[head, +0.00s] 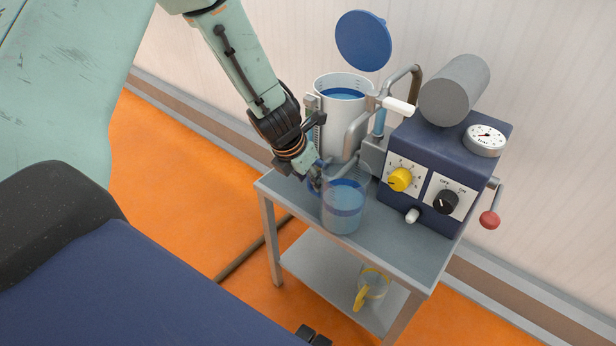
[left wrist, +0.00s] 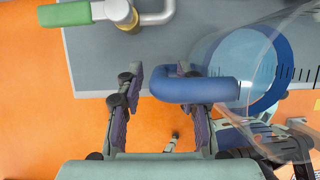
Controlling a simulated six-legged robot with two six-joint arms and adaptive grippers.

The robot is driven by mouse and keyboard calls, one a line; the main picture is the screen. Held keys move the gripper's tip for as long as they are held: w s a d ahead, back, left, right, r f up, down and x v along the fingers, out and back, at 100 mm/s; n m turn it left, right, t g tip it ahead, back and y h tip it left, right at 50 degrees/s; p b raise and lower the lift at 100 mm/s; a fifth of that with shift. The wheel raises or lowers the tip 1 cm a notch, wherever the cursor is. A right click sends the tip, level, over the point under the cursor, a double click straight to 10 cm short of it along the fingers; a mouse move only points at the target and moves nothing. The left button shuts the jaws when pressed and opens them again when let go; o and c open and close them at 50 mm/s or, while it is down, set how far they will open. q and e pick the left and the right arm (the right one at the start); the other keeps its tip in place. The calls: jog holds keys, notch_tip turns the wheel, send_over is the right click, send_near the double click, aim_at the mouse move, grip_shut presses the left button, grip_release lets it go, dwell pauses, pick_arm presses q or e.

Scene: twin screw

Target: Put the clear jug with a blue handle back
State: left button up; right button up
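The clear jug with a blue handle (head: 344,212) stands upright on the top of the metal cart (head: 400,255), near its front left edge, with blue liquid inside. My left gripper (head: 312,182) is at the jug's left side, at handle height. In the left wrist view, my left gripper (left wrist: 160,98) has its fingers apart, and the blue handle (left wrist: 212,90) reaches in between them, close to the right finger. The jug's clear wall (left wrist: 290,50) is to the right of the fingers. My right gripper does not show.
A white cylinder vessel (head: 342,110) with blue liquid and a raised blue lid (head: 363,40) stands behind the jug. A blue control box (head: 440,170) with knobs is to the right. A clear jug with a yellow handle (head: 372,290) is on the lower shelf.

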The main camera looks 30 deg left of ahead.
pick_arm(q)
jog(key=shift+r, duration=0.1)
jog(key=shift+r+p, duration=0.3)
jog(key=shift+p, duration=0.1)
jog(key=p+v, duration=0.9)
jog(key=v, duration=0.2)
jog(key=shift+s+r, duration=0.2)
jog(key=s+d+f+n+g+h, duration=0.2)
jog(key=s+d+f+n, duration=0.35)
jog(key=s+n, duration=0.4)
jog(key=s+d+f+n+g+h, duration=0.2)
jog(key=s+d+f+n+g, duration=0.15)
jog(key=s+d+n, duration=0.5)
jog(key=s+a+f+n+y, duration=0.2)
jog(key=s+n, duration=0.3)
jog(key=n, duration=0.5)
jog(key=s+a+f+n+t+y, duration=0.1)
jog(key=s+a+f+n, duration=0.3)
jog(key=n, duration=0.6)
jog(key=shift+s+a+y, duration=0.25)
jog(key=shift+s+y, duration=0.65)
